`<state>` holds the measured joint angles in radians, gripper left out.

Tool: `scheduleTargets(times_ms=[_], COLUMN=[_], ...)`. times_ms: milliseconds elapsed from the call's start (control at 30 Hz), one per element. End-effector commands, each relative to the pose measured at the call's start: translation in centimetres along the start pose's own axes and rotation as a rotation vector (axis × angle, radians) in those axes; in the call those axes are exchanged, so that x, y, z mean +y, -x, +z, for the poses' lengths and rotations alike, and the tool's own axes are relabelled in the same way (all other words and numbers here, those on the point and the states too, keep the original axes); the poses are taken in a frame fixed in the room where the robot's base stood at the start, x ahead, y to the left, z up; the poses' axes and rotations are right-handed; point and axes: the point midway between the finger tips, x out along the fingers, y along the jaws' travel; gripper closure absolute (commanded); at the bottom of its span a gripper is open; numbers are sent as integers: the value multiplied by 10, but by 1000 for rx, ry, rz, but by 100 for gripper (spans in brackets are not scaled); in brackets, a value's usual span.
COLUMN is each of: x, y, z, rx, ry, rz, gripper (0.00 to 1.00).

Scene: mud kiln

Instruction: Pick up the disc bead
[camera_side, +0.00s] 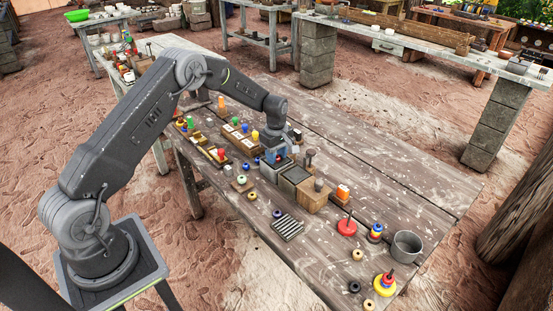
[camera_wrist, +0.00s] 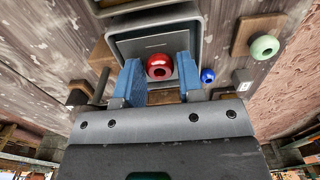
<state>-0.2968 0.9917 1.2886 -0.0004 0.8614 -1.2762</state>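A red bead (camera_wrist: 159,67) with a dark hole on top sits in a grey square tray (camera_wrist: 120,45) in the wrist view. My gripper (camera_wrist: 160,75) has its two blue fingers apart, one on each side of the red bead, with a small gap visible to the right. In the side view my gripper (camera_side: 277,152) is low over the grey tray (camera_side: 270,170), and the bead is mostly hidden there. A blue bead (camera_wrist: 207,75) lies to the right of the tray. A pale green bead (camera_wrist: 265,47) is on a wooden block. I cannot tell which is the disc bead.
A wooden box (camera_side: 312,197) with a grey top stands right of the tray. Wooden racks with coloured pegs (camera_side: 238,135) are behind it. A ridged grey plate (camera_side: 288,227), a red disc (camera_side: 347,227) and a grey mug (camera_side: 406,246) are nearer the front right. The table's far right is clear.

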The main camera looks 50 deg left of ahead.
Motion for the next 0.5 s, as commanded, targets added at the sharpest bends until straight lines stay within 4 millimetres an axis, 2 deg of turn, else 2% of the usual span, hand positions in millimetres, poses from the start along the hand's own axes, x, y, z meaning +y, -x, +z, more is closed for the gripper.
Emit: scheduleTargets(times_ms=[133, 400, 500], x=[0, 0, 0], y=[1, 1, 1], z=[0, 0, 0], rx=[0, 0, 0], ry=[0, 0, 0], rz=[1, 1, 1], gripper=[66, 92, 98])
